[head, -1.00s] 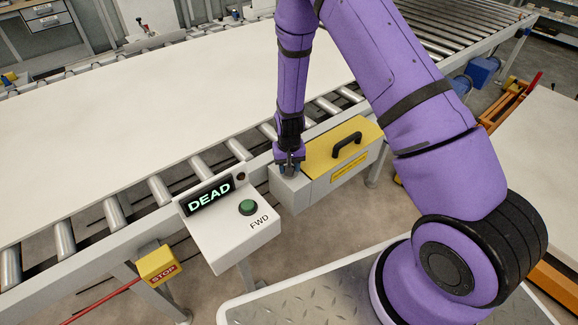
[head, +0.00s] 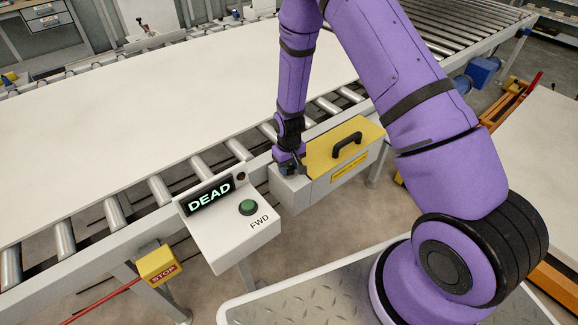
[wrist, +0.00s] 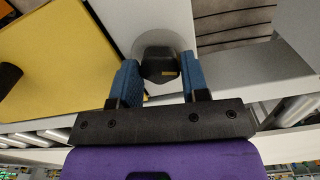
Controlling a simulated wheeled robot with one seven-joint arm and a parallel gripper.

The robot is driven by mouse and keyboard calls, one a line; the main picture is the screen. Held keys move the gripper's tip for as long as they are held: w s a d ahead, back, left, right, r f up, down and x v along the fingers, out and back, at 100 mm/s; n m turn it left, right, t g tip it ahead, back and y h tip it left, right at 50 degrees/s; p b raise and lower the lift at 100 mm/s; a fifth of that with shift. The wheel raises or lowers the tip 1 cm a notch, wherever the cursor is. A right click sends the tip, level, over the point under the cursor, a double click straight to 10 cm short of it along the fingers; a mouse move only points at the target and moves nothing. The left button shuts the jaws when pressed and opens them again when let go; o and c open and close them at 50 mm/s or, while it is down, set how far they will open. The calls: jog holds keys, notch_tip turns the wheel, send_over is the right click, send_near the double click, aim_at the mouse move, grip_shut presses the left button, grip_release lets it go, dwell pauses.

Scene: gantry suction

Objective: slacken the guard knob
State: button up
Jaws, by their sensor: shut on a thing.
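In the head view my gripper (head: 288,170) points down onto the grey left end of the guard box (head: 294,190). The knob itself is hidden there by the gripper. The guard's yellow lid (head: 323,155) with a black handle (head: 347,145) is to the right of the gripper and lies flat.
A control box (head: 225,225) with a DEAD display and green FWD button (head: 248,207) stands just left of the guard. A yellow STOP box (head: 157,265) is further left. The roller conveyor (head: 161,190) carries a large pale board (head: 130,110) behind the guard.

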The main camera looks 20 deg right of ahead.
aim_at(289, 168)
jog(key=o, duration=0.9)
jog(key=shift+r, duration=0.1)
notch_tip(289, 168, up, 11)
jog(key=shift+f, duration=0.2)
